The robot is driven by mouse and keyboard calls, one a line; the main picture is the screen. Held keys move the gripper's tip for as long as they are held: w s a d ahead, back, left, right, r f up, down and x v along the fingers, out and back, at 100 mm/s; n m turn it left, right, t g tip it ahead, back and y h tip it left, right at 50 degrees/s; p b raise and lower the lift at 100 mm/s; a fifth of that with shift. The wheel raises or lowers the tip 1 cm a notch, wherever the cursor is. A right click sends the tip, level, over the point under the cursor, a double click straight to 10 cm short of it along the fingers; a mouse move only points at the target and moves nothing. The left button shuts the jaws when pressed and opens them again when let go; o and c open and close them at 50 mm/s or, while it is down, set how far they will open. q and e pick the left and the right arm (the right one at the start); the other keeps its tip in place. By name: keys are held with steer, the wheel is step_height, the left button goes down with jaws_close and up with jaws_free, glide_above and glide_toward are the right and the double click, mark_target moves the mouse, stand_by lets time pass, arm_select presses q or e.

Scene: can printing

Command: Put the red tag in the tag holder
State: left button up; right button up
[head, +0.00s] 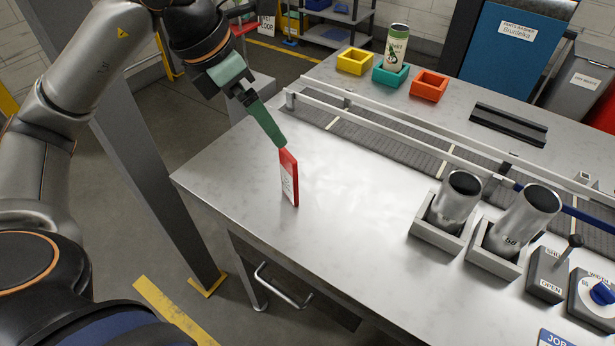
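The red tag (289,178) is a flat red plate with a white printed face. It hangs nearly upright over the left part of the metal table (350,215). My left gripper (279,146), with green fingers, is shut on the tag's upper end. The tag's lower edge is close to the table top; I cannot tell whether it touches. I cannot make out for certain which thing is the tag holder; a dark grooved rail (510,127) lies on the table behind the conveyor. My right gripper is not in view.
A conveyor (390,139) with pale side rails crosses the table. Behind it stand yellow (355,61), teal (389,77) and orange (428,86) boxes; a printed can (396,46) is in the teal one. Metal cups (456,200) (522,218) tilt in grey holders. Front-left table is clear.

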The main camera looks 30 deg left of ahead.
mark_target(285, 155)
arm_select(q)
steer(key=x, duration=1.2)
steer(key=shift+a+f, duration=0.1)
steer(key=shift+f, duration=0.15)
steer(key=shift+c, duration=0.2)
steer(key=c, duration=1.4)
steer(key=shift+r, duration=0.15)
